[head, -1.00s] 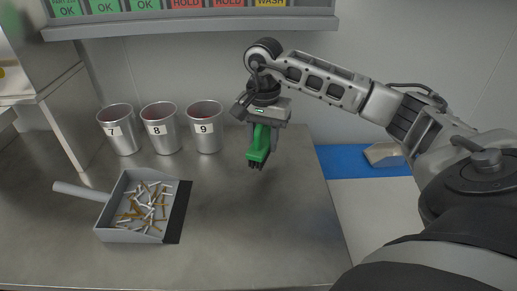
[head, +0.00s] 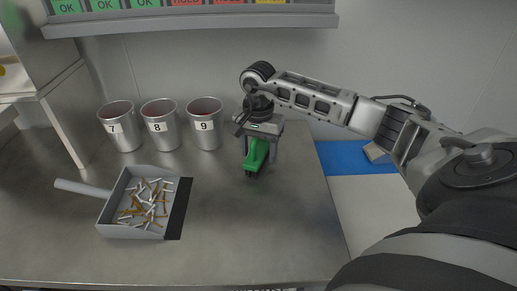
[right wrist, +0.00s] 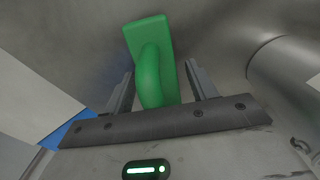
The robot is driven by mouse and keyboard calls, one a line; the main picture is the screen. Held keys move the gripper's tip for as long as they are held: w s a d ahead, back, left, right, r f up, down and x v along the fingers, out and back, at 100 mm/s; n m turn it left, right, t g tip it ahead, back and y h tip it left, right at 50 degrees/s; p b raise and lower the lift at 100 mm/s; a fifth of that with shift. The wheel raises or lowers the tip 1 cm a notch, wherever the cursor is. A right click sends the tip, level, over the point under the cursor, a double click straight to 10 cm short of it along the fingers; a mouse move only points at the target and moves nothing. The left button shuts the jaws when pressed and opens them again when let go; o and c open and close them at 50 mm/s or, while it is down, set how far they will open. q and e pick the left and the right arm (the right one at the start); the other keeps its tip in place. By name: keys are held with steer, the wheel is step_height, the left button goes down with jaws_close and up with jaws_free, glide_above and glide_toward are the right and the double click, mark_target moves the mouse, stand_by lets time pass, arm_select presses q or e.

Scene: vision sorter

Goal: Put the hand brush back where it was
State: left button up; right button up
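The green hand brush (head: 256,155) has dark bristles and is at the right part of the grey bench, right of the numbered cups. It appears to rest on the bench top, though its contact is hard to see. My right gripper (head: 260,150) is directly above it, pointing down, with one finger on each side of the handle. In the right wrist view the brush (right wrist: 152,60) lies between the fingers, and gaps show beside the handle, so the gripper looks open around it. My left gripper is in neither view.
Metal cups 7 (head: 121,130), 8 (head: 162,128) and 9 (head: 206,126) stand at the back. A grey dustpan (head: 113,212) with several screws or pins lies front left. A blue mat (head: 345,158) is right. The front bench is clear.

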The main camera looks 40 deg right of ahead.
steer(key=shift+r, duration=0.1)
step_height(320, 180, up, 12)
steer(key=shift+r, duration=0.1)
stand_by(0.5)
stand_by(0.5)
